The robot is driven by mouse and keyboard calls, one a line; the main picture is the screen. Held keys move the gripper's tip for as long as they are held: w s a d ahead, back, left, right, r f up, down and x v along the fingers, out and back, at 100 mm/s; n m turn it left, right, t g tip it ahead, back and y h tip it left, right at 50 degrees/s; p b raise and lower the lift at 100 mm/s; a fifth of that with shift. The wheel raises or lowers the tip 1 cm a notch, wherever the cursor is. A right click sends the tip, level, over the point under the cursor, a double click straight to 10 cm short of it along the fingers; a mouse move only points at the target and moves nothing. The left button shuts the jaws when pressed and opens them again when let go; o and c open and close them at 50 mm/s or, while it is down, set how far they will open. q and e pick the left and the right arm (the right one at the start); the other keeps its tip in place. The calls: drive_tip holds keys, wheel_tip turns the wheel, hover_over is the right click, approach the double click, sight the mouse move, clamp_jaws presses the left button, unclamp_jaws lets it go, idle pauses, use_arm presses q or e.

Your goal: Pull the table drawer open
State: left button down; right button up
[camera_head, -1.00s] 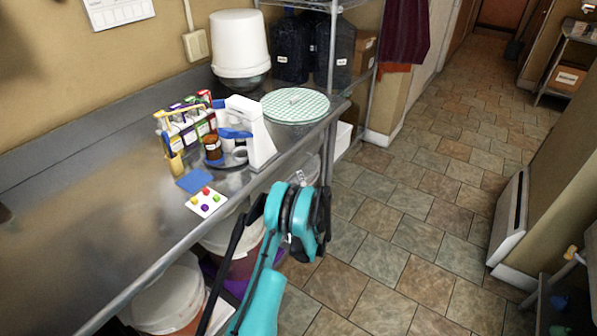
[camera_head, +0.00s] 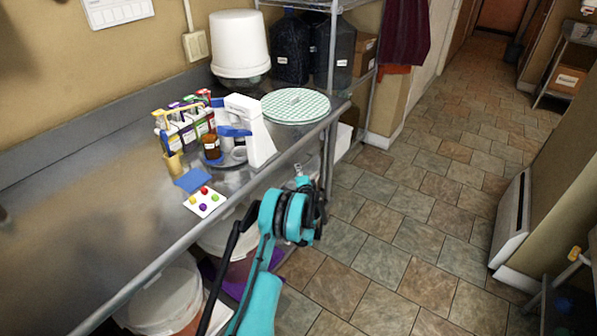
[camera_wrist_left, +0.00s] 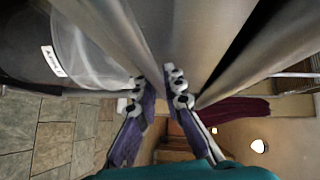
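The metal table (camera_head: 110,225) runs along the wall at the left in the head view. I cannot make out a drawer front or handle there; the edge and my own arm hide that side. My left gripper (camera_head: 301,180) is low beside the table's front edge, near its far end, mostly hidden behind my teal wrist. In the left wrist view my left gripper (camera_wrist_left: 156,88) has its two purple and white fingers apart, with bare metal (camera_wrist_left: 165,35) between and beyond them. I cannot tell whether a fingertip touches this metal. My right gripper is not in view.
On the table stand a bottle rack (camera_head: 187,128), a white device (camera_head: 250,130), a round checked lid (camera_head: 296,105) and a white bucket (camera_head: 240,45). Another bucket (camera_head: 160,300) stands below. A wire shelf (camera_head: 333,60) is beyond. The tiled floor (camera_head: 420,210) at the right is clear.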

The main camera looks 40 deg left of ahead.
use_arm(q)
drive_tip(key=shift+d, duration=0.15)
drive_tip(key=d, duration=3.4)
drive_tip(key=shift+d, duration=0.1)
drive_tip(key=c, duration=1.9)
unclamp_jaws()
drive_tip(key=v, duration=1.2)
drive_tip(key=shift+f, duration=0.1)
